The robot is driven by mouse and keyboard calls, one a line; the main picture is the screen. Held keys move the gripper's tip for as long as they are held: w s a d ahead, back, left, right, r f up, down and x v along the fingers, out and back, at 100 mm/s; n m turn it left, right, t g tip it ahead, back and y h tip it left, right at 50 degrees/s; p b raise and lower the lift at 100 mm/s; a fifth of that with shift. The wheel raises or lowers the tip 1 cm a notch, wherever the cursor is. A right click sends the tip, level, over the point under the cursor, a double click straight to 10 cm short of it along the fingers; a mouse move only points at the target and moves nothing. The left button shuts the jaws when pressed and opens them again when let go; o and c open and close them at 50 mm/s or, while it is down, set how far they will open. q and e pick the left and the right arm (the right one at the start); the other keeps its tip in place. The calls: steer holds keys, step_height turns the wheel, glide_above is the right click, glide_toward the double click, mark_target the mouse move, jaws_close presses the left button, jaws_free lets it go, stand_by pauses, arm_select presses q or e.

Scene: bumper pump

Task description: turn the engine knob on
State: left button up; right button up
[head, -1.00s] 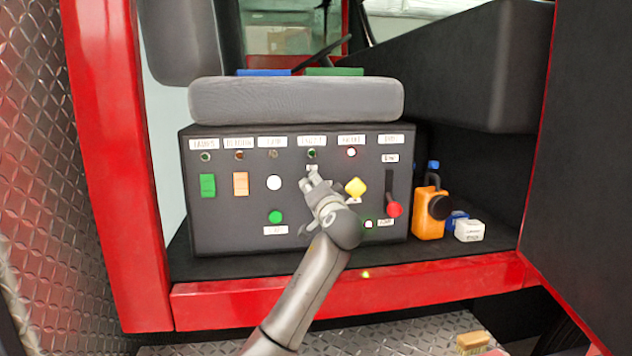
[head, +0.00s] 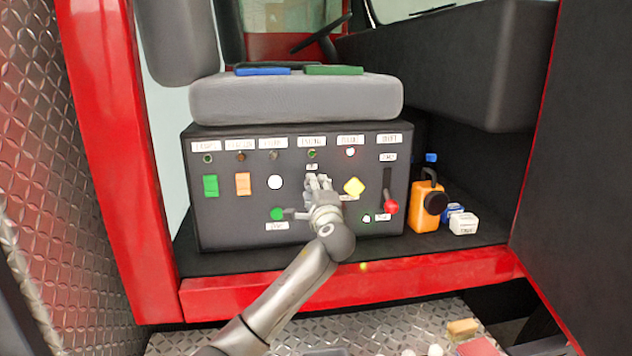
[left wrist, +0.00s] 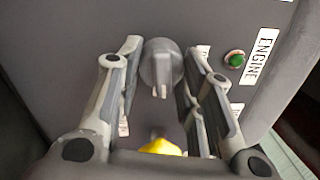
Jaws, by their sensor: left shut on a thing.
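The engine knob (left wrist: 160,65) is a grey round knob with a raised grip, on the dark control panel (head: 235,225). In the left wrist view it sits between the two fingers of my left gripper (left wrist: 163,85), which is shut on it. In the head view my left gripper (head: 318,183) reaches the panel below the ENGINE label (head: 312,141) and hides most of the knob. The small green engine light (left wrist: 235,58) is beside the label in the left wrist view. My right gripper is not in view.
A yellow knob (head: 354,187) is just right of my gripper, with a red-handled lever (head: 391,206) beyond. A green button (head: 277,214) and white button (head: 275,182) are to the left. An orange container (head: 426,207) stands right of the panel.

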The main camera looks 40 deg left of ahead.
arm_select(q)
steer(key=shift+m+p, duration=0.35)
steer(key=shift+m, duration=0.25)
steer(key=shift+f, duration=0.1)
steer(key=o, duration=1)
steer(key=shift+o, duration=0.2)
steer(key=v, duration=1.2)
steer(key=shift+f, duration=0.1)
